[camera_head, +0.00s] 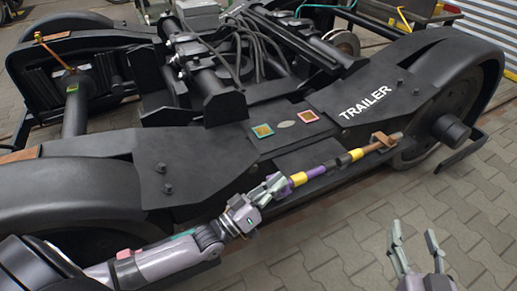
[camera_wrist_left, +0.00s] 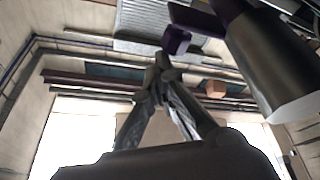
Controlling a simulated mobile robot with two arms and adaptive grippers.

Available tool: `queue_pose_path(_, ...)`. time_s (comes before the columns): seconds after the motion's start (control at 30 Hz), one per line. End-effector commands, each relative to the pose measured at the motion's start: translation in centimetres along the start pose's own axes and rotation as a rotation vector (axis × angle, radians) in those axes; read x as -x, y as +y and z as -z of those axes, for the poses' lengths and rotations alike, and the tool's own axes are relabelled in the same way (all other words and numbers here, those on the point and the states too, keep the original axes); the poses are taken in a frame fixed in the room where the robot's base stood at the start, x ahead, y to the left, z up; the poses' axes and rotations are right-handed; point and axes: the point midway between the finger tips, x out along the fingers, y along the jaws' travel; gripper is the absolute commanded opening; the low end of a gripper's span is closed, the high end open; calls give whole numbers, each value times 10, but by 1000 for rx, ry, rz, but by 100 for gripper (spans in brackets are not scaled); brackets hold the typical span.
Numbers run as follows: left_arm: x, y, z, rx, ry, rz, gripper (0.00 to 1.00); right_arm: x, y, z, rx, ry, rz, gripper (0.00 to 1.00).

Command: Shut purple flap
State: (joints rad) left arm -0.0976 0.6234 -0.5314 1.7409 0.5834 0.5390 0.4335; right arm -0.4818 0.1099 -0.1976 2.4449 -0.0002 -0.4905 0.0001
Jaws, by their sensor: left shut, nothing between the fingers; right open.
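A purple part (camera_head: 315,171) shows on a bar along the near side of the black bogie frame, beside yellow bands; I cannot tell whether this is the flap or whether it is open. My left gripper (camera_head: 277,186) is shut and empty, its fingertips at the left end of the purple part; I cannot tell if they touch. In the left wrist view the fingers (camera_wrist_left: 162,62) meet at their tips, just below a small purple block (camera_wrist_left: 176,40). A dark cylinder hangs at the upper right there. My right gripper (camera_head: 414,243) is open and empty over the paving, away from the bar.
The black bogie frame (camera_head: 215,145) fills the middle, with a large wheel (camera_head: 440,115) at right. An orange-brown bracket (camera_head: 383,139) is at the bar's right end. Paving (camera_head: 350,250) in front is clear.

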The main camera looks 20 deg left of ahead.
Motion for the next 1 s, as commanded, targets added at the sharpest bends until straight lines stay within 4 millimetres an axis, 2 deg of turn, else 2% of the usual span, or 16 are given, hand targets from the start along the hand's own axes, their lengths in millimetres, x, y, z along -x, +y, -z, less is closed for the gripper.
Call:
queue_pose_path(0.03, 2, -1, -5, 3, -12, 5, 0, 0, 0, -1, 0, -1, 0, 49)
queue_pose_path(0.37, 2, 1, -4, 4, -15, 6, 0, -1, -1, 1, 3, 2, 4, 49)
queue_pose_path(0.47, -2, 6, 6, 4, -11, 4, 0, -1, -1, 1, 3, 3, 3, 49)
queue_pose_path(0.8, -22, 38, 63, 2, -1, 0, 0, 0, -1, 1, 1, 3, 2, 49)
queue_pose_path(1.0, -28, 48, 79, 2, 0, 0, 0, 0, 0, 1, 1, 3, 2, 49)
